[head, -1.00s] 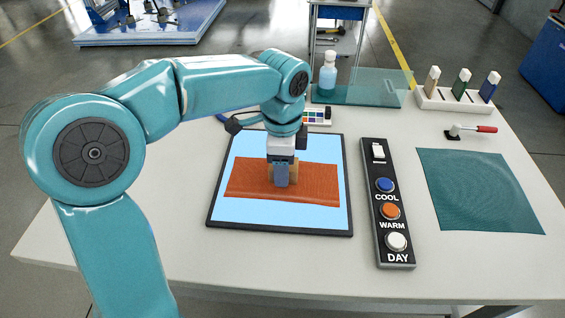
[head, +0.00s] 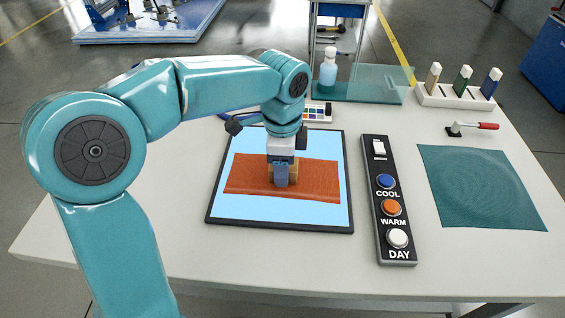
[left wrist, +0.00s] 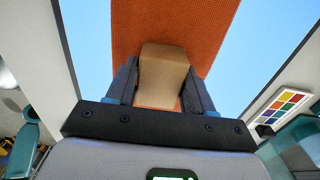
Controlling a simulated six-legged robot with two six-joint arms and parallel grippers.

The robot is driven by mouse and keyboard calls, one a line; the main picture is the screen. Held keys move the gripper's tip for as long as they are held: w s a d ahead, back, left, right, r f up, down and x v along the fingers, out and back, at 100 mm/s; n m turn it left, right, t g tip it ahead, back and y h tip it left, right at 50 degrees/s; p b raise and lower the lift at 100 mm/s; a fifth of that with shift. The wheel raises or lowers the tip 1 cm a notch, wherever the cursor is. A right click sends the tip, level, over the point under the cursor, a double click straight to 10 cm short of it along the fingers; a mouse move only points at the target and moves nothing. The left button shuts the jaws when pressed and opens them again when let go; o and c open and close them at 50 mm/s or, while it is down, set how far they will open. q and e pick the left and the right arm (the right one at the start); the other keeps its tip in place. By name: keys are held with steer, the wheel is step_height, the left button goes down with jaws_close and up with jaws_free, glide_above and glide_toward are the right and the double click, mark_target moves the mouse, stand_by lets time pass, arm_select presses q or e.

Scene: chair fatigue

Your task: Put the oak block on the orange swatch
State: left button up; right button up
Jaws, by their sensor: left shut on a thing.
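The orange swatch (head: 235,176) lies on a light blue panel with a dark frame (head: 280,226). It also shows in the left wrist view (left wrist: 215,25). My left gripper (head: 282,180) points down over the middle of the swatch. In the left wrist view, its two fingers (left wrist: 160,88) are shut on the oak block (left wrist: 162,75), a tan wooden block. In the head view the block is mostly hidden behind the fingers. It is at or just above the swatch; I cannot tell whether it touches. My right gripper is not in view.
A control strip (head: 388,200) with buttons labelled COOL, WARM and DAY stands right of the panel. A teal cloth (head: 482,187) lies farther right. A white rack (head: 460,95), a red-handled tool (head: 472,127), a bottle (head: 328,68) and a colour card (head: 317,112) are behind.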

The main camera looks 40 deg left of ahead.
arm_select(q)
steer(key=shift+f, duration=0.15)
steer(key=o, duration=1.1)
steer(key=shift+o, duration=0.2)
step_height(320, 180, up, 16)
steer(key=p, duration=0.4)
steer(key=shift+r, duration=0.2)
